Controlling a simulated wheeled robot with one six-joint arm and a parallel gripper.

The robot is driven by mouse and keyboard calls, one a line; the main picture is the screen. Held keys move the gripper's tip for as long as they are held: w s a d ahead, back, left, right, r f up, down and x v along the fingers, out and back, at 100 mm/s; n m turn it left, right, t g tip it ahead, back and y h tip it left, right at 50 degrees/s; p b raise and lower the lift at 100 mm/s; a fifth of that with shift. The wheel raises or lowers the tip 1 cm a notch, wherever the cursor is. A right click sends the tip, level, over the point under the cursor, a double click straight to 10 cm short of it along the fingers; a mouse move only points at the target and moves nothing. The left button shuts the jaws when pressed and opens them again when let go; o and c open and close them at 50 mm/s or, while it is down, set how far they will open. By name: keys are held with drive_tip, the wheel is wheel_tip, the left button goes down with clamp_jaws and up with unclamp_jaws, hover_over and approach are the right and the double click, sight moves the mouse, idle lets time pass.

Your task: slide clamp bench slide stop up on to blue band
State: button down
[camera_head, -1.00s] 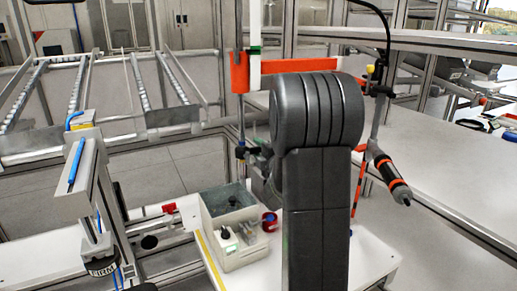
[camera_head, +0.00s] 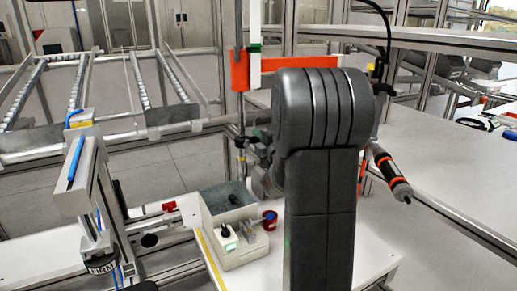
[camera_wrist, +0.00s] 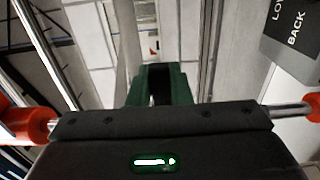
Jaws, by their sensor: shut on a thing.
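In the wrist view my gripper (camera_wrist: 160,72) has its green fingers close together around a narrow dark thing. I take this to be the slide stop, but its shape is mostly hidden by the fingers. In the head view my dark arm covers most of the gripper, and the wrist parts show just left of the arm's elbow. They are beside a thin upright rod (camera_head: 242,115) that hangs below an orange bar (camera_head: 290,66). A small dark collar sits on the rod beside the wrist. I cannot make out a blue band on the rod.
A pale box (camera_head: 240,256) with small parts and a red-blue cup (camera_head: 269,220) stand on the low white bench below. A clamp stand (camera_head: 78,190) with a blue lever is at left. An orange-banded tool (camera_head: 390,175) hangs at right. A grey lettered box (camera_wrist: 292,35) is upper right.

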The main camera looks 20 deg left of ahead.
drive_tip(key=shift+r, duration=1.6)
drive_tip(key=c, duration=1.3)
unclamp_jaws()
drive_tip(key=shift+f, duration=0.1)
drive_tip(key=b+v, duration=0.1)
drive_tip(key=v, duration=1.2)
drive_tip(key=shift+s+d, duration=0.25)
drive_tip(key=shift+d, duration=0.05)
